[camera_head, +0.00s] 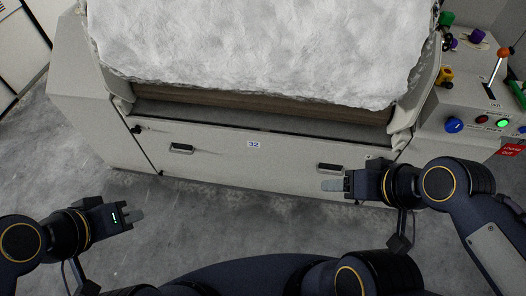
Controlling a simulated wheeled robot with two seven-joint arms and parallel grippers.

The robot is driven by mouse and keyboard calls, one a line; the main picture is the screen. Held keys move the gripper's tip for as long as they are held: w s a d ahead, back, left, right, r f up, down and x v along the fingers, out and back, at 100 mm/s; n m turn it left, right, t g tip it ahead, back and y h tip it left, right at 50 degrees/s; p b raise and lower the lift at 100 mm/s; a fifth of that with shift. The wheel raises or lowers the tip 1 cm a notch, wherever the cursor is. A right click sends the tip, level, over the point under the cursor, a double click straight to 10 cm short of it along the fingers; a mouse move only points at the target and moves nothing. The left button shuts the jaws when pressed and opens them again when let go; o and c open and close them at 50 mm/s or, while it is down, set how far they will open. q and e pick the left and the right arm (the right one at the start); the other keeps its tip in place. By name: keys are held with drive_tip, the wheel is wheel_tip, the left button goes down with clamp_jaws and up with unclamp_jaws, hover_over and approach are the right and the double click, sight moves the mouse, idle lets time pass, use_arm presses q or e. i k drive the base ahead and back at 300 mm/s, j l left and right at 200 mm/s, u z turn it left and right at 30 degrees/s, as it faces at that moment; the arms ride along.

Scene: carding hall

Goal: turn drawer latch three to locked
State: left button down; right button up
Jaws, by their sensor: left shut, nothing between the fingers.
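The pale drawer front (230,165), with a label reading 32 (253,144), runs across the middle below the machine. A small dark fitting, possibly a latch (137,129), sits at its upper left, and another (160,172) at its lower left. A small fitting (368,157) shows at its upper right. No latch number is readable, so I cannot tell which is latch three. My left gripper (136,215) is shut and empty over the floor, apart from the drawer. My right gripper (332,186) overlaps the drawer's lower right, below the right handle; its jaw opening is unclear and it hides part of the front.
Black handles sit at the left (181,148) and right (331,168) of the drawer front. White fibre (260,45) fills the machine above. A control panel (462,105) with knobs, buttons and an orange-topped lever (504,53) stands at right. Grey floor (215,225) is clear in front.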

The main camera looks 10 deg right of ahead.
sight(137, 130)
drive_tip(key=i+j+u, duration=0.25)
drive_tip(key=u, duration=0.2)
drive_tip(key=i+j+u, duration=0.15)
drive_tip(key=u, duration=0.3)
drive_tip(key=i+j+u, duration=0.15)
drive_tip(key=i+u, duration=0.6)
drive_tip(key=i+j, duration=0.05)
